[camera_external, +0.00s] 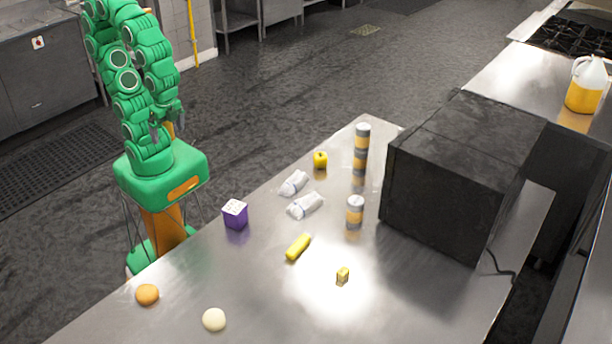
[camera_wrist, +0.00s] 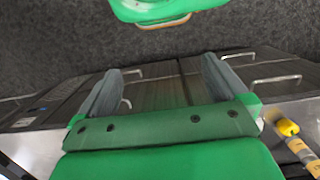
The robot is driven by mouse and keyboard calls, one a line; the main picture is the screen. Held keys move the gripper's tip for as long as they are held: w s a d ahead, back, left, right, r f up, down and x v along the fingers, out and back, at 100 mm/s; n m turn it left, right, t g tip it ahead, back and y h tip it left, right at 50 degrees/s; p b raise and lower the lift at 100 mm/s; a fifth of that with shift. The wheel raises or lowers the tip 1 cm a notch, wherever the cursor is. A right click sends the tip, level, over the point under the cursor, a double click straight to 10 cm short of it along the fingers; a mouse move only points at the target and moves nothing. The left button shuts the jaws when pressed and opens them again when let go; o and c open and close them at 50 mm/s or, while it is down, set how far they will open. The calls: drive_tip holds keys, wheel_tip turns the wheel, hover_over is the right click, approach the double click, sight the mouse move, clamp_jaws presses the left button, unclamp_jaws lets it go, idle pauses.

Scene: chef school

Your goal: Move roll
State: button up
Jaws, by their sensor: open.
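A round orange-brown bread roll (camera_external: 147,294) lies on the steel counter (camera_external: 262,310) near its front left edge. A pale cream round roll or bun (camera_external: 213,319) lies to its right. My gripper (camera_wrist: 163,85) shows in the wrist view with its two grey fingers wide apart and nothing between them. In the external view my arm is folded up above its green base, left of the counter and away from the rolls. The fingers are hard to make out there. Neither roll shows in the wrist view.
On the counter are a purple carton (camera_external: 235,214), two white wrapped packets (camera_external: 305,205), a yellow cylinder (camera_external: 298,247), a small yellow block (camera_external: 343,275), a yellow apple (camera_external: 320,160) and striped jars (camera_external: 355,212). A large black box (camera_external: 455,180) stands at right. The counter's front is mostly clear.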

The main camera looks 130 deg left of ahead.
drive_tip(key=shift+c, duration=0.7)
drive_tip(key=w+d+r, duration=0.3)
drive_tip(key=w+r, duration=0.7)
drive_tip(key=w, duration=0.3)
drive_tip(key=w+d+r+m, duration=0.1)
drive_tip(key=w+d+r, duration=0.15)
drive_tip(key=w, duration=0.45)
drive_tip(key=w+d+r+m, duration=0.1)
drive_tip(key=w+d, duration=0.2)
drive_tip(key=w, duration=0.5)
drive_tip(key=t, duration=0.2)
hover_over(211, 312)
wheel_tip(211, 312, down, 9)
drive_tip(key=shift+m, duration=0.4)
wheel_tip(211, 312, down, 15)
